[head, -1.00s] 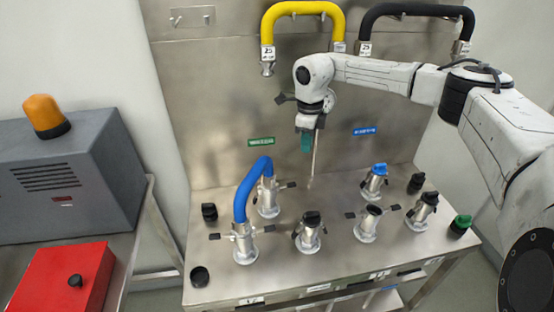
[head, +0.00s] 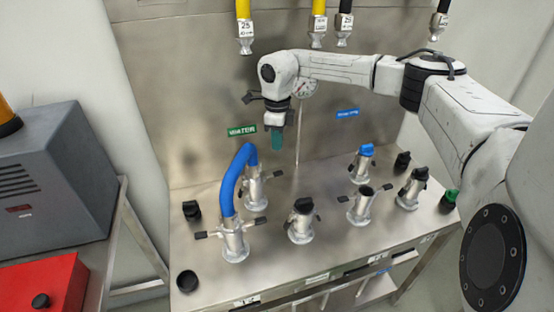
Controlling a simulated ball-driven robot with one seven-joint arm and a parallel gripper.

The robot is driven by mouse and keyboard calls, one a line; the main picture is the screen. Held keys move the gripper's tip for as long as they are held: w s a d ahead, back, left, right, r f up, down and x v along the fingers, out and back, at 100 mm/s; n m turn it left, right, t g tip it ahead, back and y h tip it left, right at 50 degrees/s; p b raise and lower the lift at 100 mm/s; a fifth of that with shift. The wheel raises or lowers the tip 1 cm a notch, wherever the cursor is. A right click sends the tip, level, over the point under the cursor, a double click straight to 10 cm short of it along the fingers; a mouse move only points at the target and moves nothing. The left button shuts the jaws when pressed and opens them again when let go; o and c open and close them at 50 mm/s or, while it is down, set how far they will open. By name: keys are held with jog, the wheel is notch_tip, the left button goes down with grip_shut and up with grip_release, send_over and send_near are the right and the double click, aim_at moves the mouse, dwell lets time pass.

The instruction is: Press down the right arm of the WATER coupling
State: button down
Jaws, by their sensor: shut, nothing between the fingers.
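A green WATER label (head: 242,131) is on the steel back panel. Below it, a blue hose (head: 232,180) joins two metal couplings on the bench. The rear coupling (head: 254,192) has a dark right arm (head: 276,174) sticking out sideways. The front coupling (head: 234,242) has dark arms on both sides, the right one (head: 261,221) pointing right. Both right arms look roughly level. My gripper (head: 277,140) points down with teal fingertips, shut and empty. It hangs above the bench, just right of the label and apart from the couplings.
Other couplings stand to the right: a black-capped one (head: 302,222), an open one (head: 362,208), a blue-capped one (head: 362,167) and another black-capped one (head: 412,190). Hose ends, yellow (head: 244,30) and black, hang above. A red box (head: 40,290) is at left.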

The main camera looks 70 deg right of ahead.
aim_at(278, 173)
jog(key=shift+f+b, duration=1.35)
jog(key=shift+f, duration=0.65)
jog(key=shift+s+f+b, duration=0.1)
jog(key=shift+f+b, duration=3.3)
jog(key=shift+f, duration=1.25)
jog(key=shift+w+a+f, duration=0.15)
jog(key=shift+w+f, duration=0.1)
jog(key=shift+f, duration=0.5)
jog(key=shift+s+d+r+p, duration=0.35)
jog(key=shift+s+r+p, duration=0.1)
jog(key=shift+r, duration=0.15)
jog(key=shift+r+p, duration=2.1)
jog(key=shift+r, duration=0.85)
